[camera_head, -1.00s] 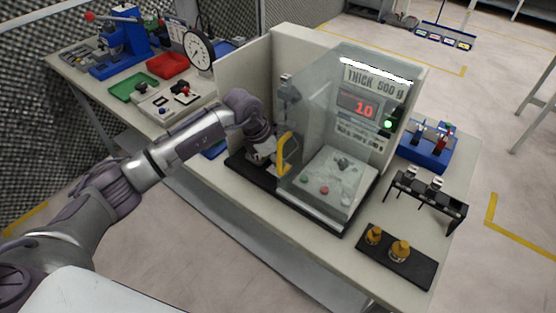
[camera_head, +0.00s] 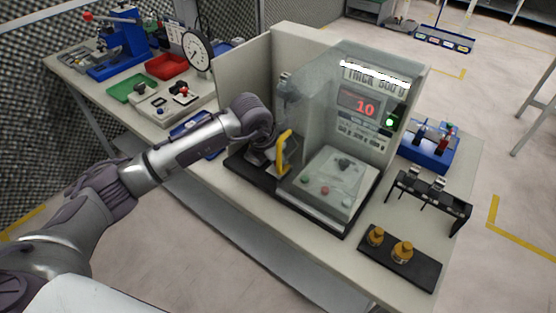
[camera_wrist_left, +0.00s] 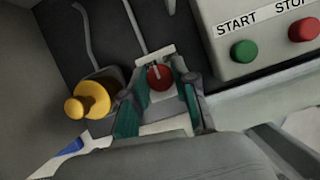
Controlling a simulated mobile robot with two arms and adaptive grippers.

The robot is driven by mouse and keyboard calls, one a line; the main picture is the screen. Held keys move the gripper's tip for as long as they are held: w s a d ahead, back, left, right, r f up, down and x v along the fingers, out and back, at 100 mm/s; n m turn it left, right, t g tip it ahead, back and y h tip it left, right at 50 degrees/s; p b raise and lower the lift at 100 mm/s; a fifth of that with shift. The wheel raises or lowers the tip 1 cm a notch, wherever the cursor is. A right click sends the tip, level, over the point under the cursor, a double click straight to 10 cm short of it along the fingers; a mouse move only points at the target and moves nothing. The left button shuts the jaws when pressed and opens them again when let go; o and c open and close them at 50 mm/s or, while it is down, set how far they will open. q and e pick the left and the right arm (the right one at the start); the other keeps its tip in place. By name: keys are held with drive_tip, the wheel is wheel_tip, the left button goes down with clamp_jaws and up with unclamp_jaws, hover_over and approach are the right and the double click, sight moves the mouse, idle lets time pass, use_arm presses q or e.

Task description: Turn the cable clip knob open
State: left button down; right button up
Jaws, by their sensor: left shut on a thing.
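The cable clip knob (camera_wrist_left: 160,77) is a round red knob with a pale line across its top, on a small white block in the left wrist view. My left gripper (camera_wrist_left: 160,96) has its two teal-padded fingers on either side of the knob and is shut on it. In the head view my left gripper (camera_head: 264,160) is low at the left end of the machine's black base, and hides the knob there. My right gripper is in neither view.
A yellow handle (camera_head: 284,150) stands close right of my gripper, beside the clear guard (camera_head: 318,120). START and STOP buttons (camera_wrist_left: 244,51) lie right of the knob. The beige side panel (camera_head: 240,85) rises behind. A blue tray (camera_head: 190,125) is left of the base.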

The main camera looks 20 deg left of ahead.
use_arm(q)
drive_tip(key=c, duration=0.9)
unclamp_jaws()
drive_tip(key=shift+r, duration=0.15)
wheel_tip(320, 180, up, 10)
